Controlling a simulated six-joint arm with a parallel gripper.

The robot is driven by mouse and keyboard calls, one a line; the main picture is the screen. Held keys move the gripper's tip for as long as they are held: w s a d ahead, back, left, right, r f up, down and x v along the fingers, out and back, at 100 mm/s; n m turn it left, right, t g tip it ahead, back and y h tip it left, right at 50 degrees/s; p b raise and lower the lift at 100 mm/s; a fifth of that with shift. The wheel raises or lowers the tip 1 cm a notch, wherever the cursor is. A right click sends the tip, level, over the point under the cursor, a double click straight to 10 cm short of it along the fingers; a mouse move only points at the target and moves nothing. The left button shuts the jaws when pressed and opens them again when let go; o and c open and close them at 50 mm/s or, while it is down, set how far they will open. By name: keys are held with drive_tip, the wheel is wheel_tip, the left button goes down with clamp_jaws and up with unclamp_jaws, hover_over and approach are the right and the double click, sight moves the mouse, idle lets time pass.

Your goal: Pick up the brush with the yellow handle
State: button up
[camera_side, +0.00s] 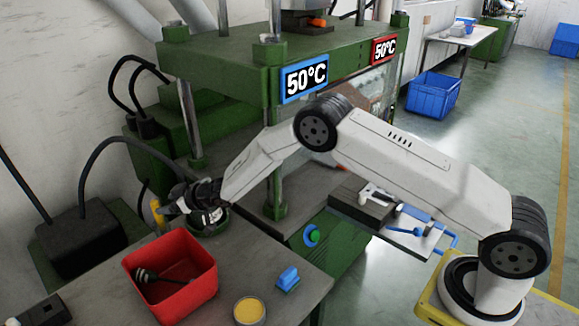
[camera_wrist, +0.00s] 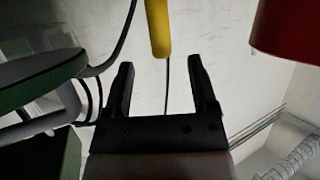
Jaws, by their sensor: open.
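The brush's yellow handle (camera_wrist: 158,28) hangs down from the top edge of the wrist view, ahead of and roughly between my open fingers. In the side view a small part of the yellow handle (camera_side: 156,213) shows just left of my gripper (camera_side: 170,209). My gripper also shows in the wrist view (camera_wrist: 162,78), its two dark fingers apart with nothing between them. The handle's end looks just beyond the fingertips. The brush's head is out of view.
A red bin (camera_side: 199,287) with a dark object (camera_side: 158,277) inside stands near my gripper. A round green container (camera_side: 214,228) is close below it. A blue item (camera_side: 288,279) and a round yellow-topped tin (camera_side: 249,311) are on the table. The green press (camera_side: 225,52) stands behind.

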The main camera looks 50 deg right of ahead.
sight(158, 205)
drive_tip(key=shift+w+f, duration=0.1)
drive_tip(key=shift+w, duration=0.05)
drive_tip(key=shift+x, duration=2.55)
drive_tip(key=shift+a, duration=0.1)
clamp_jaws()
